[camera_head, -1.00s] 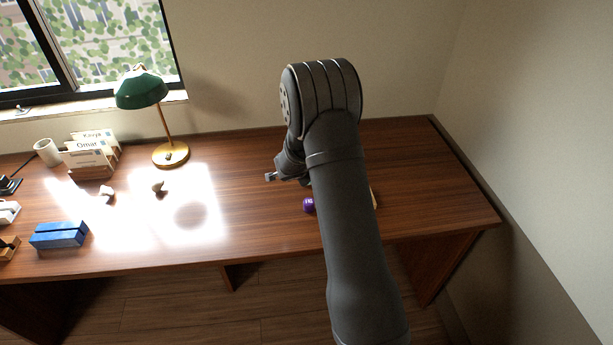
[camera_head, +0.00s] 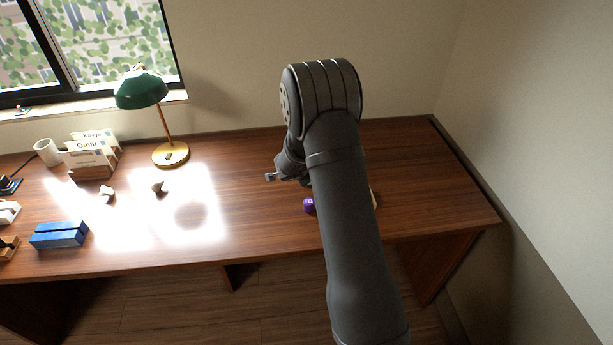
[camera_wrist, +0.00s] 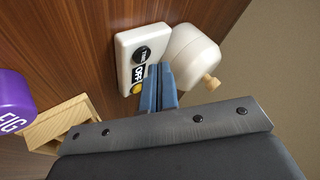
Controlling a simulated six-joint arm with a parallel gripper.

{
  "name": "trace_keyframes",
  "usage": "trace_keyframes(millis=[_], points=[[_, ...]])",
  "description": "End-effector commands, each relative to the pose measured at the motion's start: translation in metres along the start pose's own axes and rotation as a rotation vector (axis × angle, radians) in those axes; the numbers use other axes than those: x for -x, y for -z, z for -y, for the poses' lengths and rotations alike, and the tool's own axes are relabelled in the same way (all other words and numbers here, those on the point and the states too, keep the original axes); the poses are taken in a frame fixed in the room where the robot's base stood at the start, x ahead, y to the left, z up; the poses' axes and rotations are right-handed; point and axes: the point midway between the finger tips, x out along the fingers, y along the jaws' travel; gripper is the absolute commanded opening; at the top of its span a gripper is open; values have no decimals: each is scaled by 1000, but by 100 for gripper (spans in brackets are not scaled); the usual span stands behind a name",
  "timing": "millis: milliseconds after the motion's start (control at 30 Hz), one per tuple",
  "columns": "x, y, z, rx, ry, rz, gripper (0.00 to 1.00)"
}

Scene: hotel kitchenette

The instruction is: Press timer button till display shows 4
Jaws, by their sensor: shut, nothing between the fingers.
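In the wrist view the timer is a white box (camera_wrist: 125,48) on the brown desk, with a round black knob-like part with lettering (camera_wrist: 142,54), a dark display (camera_wrist: 138,74) that reads "OFF", and a yellow button (camera_wrist: 137,89) at its near end. My gripper (camera_wrist: 160,75) is shut and empty, its blue-grey fingers beside the display and the yellow button; I cannot tell whether they touch the timer. In the head view my gripper (camera_head: 271,177) shows only in part at the left of my arm, and the timer is hidden there.
A white rounded object with a wooden knob (camera_wrist: 193,57) stands right beside the timer. A purple object marked "FIG" (camera_wrist: 14,100) and a wooden box (camera_wrist: 60,122) are at the left. A green lamp (camera_head: 141,90) and a blue box (camera_head: 59,235) are farther left on the desk.

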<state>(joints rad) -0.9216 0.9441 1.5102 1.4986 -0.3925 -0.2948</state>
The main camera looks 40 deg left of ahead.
Motion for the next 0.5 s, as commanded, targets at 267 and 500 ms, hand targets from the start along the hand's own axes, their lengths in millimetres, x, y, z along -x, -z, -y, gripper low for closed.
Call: trace_keyframes(millis=[267, 500], points=[[-6, -4, -4, 1, 0, 0, 0], [-6, -4, -4, 0, 0, 0, 0]])
